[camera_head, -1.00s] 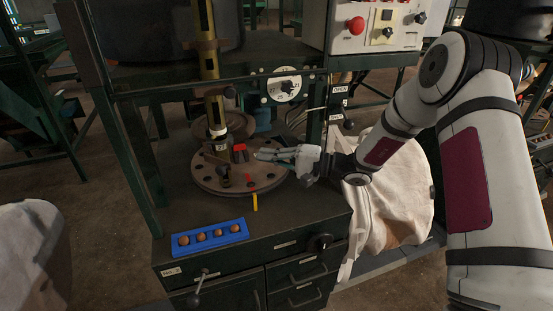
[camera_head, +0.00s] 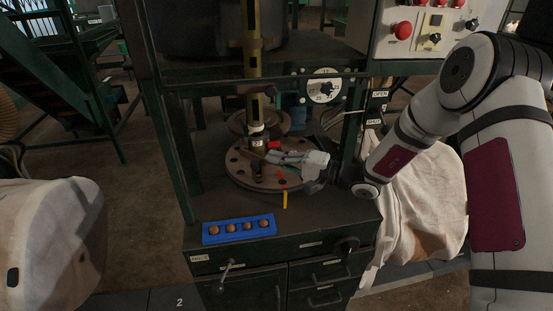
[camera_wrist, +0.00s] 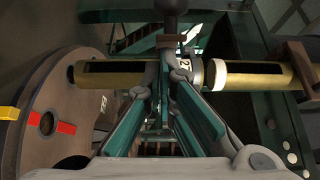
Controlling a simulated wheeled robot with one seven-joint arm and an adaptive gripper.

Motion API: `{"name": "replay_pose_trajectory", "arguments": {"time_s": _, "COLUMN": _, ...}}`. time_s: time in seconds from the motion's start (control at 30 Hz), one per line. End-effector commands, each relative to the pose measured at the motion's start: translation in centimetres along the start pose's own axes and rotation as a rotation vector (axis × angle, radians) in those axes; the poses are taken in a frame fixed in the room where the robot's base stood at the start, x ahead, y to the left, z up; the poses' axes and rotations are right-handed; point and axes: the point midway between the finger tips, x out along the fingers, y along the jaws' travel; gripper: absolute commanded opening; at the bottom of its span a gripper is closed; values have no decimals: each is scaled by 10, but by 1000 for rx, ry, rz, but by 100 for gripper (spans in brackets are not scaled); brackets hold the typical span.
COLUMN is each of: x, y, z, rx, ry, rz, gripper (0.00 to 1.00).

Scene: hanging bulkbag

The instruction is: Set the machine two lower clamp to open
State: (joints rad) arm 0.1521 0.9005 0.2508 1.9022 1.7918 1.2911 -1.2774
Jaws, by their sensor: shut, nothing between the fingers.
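The machine's brass-coloured upright column (camera_head: 252,60) rises from a round brown plate (camera_head: 240,172) on the cabinet numbered 2. My gripper (camera_head: 268,156) is shut and empty, its fingertips close to the column's lower part from the right. In the wrist view, the closed fingers (camera_wrist: 172,70) reach in front of the column (camera_wrist: 110,74), beside a pale ring marked 2 (camera_wrist: 191,70). A dark ball-ended handle (camera_wrist: 174,8) stands just beyond the fingertips. I cannot tell whether they touch it. The lower clamp is partly hidden by my gripper, and its setting cannot be read.
A blue tray of small brown balls (camera_head: 240,239) sits at the cabinet's front. A dial (camera_head: 322,88), an OPEN label (camera_head: 380,94) and a control box (camera_head: 420,30) are at the right. Pale bags (camera_head: 50,235) flank the cabinet. A dark post (camera_head: 352,135) stands behind my wrist.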

Motion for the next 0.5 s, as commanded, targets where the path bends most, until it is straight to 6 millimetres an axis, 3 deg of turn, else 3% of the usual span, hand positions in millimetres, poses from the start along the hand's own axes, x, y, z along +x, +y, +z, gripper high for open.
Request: {"name": "replay_pose_trajectory", "arguments": {"time_s": 0.5, "x": 0, "y": -1, "z": 8, "rx": 1, "ry": 79, "rz": 0, "gripper": 0}}
